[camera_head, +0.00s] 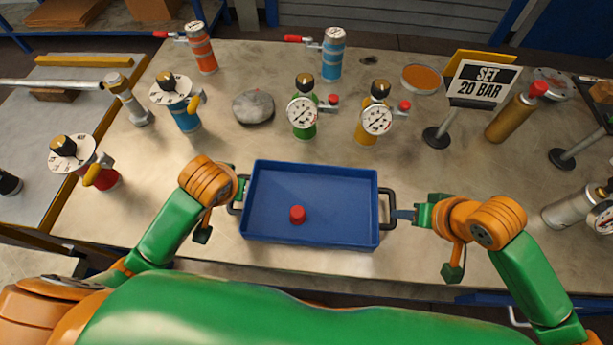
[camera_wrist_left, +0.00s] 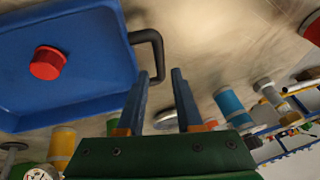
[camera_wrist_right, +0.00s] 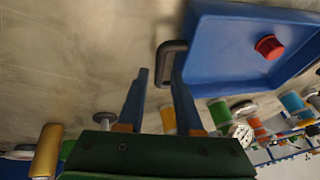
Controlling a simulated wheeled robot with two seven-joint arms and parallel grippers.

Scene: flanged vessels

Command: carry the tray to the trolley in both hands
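The blue tray (camera_head: 310,238) lies on the workbench with a small red cap (camera_head: 297,214) inside. It has a dark handle at each short side. My left gripper (camera_head: 239,198) is at the left handle (camera_head: 234,209); in the left wrist view its fingers (camera_wrist_left: 162,76) are apart, with the handle (camera_wrist_left: 156,48) near one fingertip. My right gripper (camera_head: 405,214) is at the right handle (camera_head: 391,209); in the right wrist view its fingers (camera_wrist_right: 159,75) are apart, with the handle's end (camera_wrist_right: 163,60) near and between the tips. I cannot identify the trolley for certain.
Several gauge vessels, including green (camera_head: 304,125) and yellow (camera_head: 367,130) ones, stand behind the tray. A grey stone (camera_head: 253,107) and a "SET 20 BAR" sign (camera_head: 483,82) are also there. A grey surface with yellow edges (camera_head: 35,190) lies left of the bench.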

